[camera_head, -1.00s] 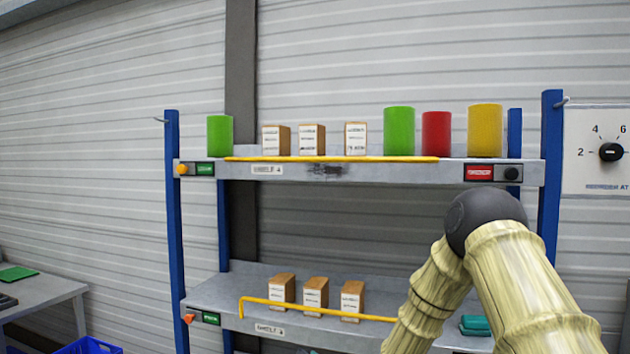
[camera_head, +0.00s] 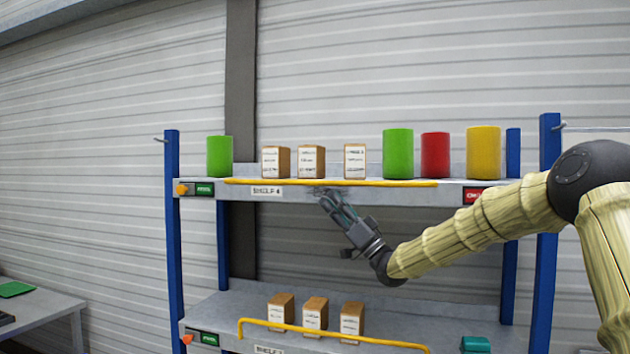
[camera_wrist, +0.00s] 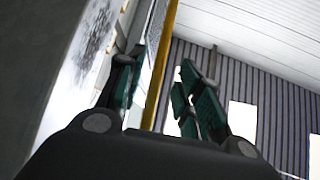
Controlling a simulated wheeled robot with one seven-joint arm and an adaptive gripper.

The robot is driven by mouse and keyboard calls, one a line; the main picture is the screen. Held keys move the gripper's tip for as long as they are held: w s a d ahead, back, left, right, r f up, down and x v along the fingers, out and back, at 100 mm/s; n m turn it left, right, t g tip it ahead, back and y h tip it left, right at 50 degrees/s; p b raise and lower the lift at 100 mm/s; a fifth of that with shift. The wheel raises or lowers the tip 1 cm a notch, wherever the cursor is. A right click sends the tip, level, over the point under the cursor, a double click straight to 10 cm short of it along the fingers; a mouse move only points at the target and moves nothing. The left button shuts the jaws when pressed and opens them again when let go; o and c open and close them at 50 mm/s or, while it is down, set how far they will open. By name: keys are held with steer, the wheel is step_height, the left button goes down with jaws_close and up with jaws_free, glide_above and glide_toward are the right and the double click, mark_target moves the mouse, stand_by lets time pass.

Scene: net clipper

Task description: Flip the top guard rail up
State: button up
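The top guard rail (camera_head: 400,184) is a thin yellow bar lying down along the front edge of the upper shelf (camera_head: 215,189). My gripper (camera_head: 328,196) is just below the middle of this rail, in front of the shelf's front face, pointing up and to the left. In the wrist view my gripper (camera_wrist: 160,75) has its two green-padded fingers apart. The yellow rail (camera_wrist: 162,68) runs between or just beyond them. I cannot tell whether a finger touches it.
Several boxes and green, red and yellow cylinders (camera_head: 434,155) stand on the upper shelf behind the rail. The lower shelf (camera_head: 230,307) holds boxes (camera_head: 315,313) behind a raised yellow rail (camera_head: 300,329). Blue posts (camera_head: 174,240) flank the rack. Open space lies between the shelves.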

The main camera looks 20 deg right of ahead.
mark_target(315, 183)
steer(key=p+x, duration=0.3)
steer(key=x, duration=0.5)
steer(key=shift+a+f, duration=0.1)
jaws_close()
